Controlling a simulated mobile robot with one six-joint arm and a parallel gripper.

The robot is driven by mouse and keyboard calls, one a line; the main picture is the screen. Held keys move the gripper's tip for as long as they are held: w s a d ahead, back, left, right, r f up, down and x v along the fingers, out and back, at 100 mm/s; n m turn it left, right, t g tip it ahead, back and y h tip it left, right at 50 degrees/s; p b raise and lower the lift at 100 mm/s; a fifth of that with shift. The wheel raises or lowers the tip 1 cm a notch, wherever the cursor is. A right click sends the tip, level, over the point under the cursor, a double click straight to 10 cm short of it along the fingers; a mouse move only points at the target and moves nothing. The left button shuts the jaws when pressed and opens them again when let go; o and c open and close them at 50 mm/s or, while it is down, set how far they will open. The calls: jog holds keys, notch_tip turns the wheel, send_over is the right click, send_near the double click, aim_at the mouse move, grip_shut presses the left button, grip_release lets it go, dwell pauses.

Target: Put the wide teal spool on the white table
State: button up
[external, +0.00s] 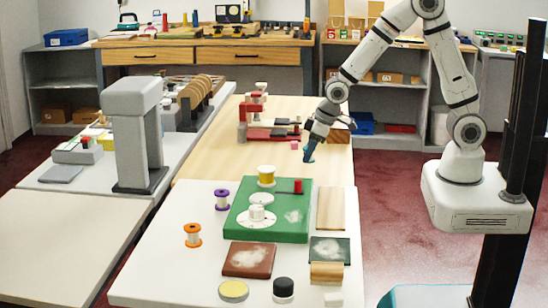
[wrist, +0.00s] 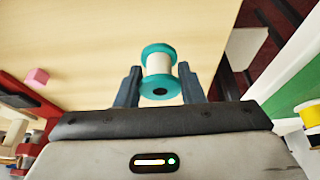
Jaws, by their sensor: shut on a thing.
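The teal spool (wrist: 158,72) has teal flanges and a pale wound middle. In the wrist view it sits between the two fingers of my gripper (wrist: 160,88), which are shut on it. In the external view my gripper (external: 309,150) points down over the wooden table (external: 215,150), near its right edge, and the spool shows only as a small teal patch at the fingertips. The spool appears to be held above the wood, but the exact gap is hard to tell. The white table (external: 150,270) is in front of the wooden one, nearer the camera.
A pink cube (external: 294,145) lies near my gripper.

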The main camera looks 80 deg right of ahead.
jog(key=w+d+r+m, duration=0.1)
jog(key=w+d+r, duration=0.2)
jog(key=w+d, duration=0.6)
jog(key=r+b, duration=0.1)
jog(key=r, duration=0.1)
send_over(277, 148)
jog(key=s, duration=0.2)
jog(key=shift+m+h, duration=0.3)
jog(key=shift+m, duration=0.1)
jog(key=f, duration=0.9)
jog(key=shift+w+a+f, duration=0.2)
jog(key=shift+f, duration=0.1)
jog(key=shift+f, duration=0.1)
jog(key=o, duration=1)
jog(key=shift+o, duration=0.2)
